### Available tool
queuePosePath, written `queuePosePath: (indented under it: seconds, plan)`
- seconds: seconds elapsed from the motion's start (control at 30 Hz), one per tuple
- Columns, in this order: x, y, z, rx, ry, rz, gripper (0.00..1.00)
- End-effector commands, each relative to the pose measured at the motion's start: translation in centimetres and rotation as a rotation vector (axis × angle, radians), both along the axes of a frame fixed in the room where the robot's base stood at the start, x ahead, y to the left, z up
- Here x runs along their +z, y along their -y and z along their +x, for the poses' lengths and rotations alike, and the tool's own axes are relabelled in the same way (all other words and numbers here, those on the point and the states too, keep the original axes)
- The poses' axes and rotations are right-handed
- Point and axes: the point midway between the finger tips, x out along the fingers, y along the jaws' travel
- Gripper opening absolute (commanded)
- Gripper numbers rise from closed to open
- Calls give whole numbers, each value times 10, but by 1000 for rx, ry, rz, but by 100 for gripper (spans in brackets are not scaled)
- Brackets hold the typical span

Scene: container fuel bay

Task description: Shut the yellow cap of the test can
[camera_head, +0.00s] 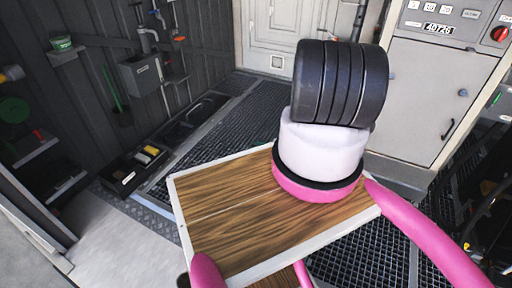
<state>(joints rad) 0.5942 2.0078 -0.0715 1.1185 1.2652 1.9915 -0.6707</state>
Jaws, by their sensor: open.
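I cannot make out the test can or its yellow cap for certain. A small yellow item (151,150) lies in a dark floor tray (112,181) left of centre, beside a pale item; it is too small to tell what it is. Another yellowish object (13,73) shows at the far left edge, partly cut off. My gripper is not in view. The lower part of my own arm stands on my wooden-topped base and hides part of the floor and the wall behind it.
A grey cabinet (432,100) with a counter and a red knob stands at the right. A grey box (140,75) and pipes hang on the dark left wall. A green cup (62,44) sits on a small bracket. The grated floor (228,122) between is largely clear.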

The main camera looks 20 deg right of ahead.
Motion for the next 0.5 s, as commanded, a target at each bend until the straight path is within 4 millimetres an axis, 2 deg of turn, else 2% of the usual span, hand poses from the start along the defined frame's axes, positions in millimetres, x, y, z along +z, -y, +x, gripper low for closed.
queuePosePath:
  seconds: [0.13,0.4,0.47,0.5]
  plan:
    - [0,-6,7,1,0,0,41]
    - [0,-6,8,0,0,0,41]
    - [0,-6,8,0,0,0,18]
    - [0,-6,8,0,0,0,3]
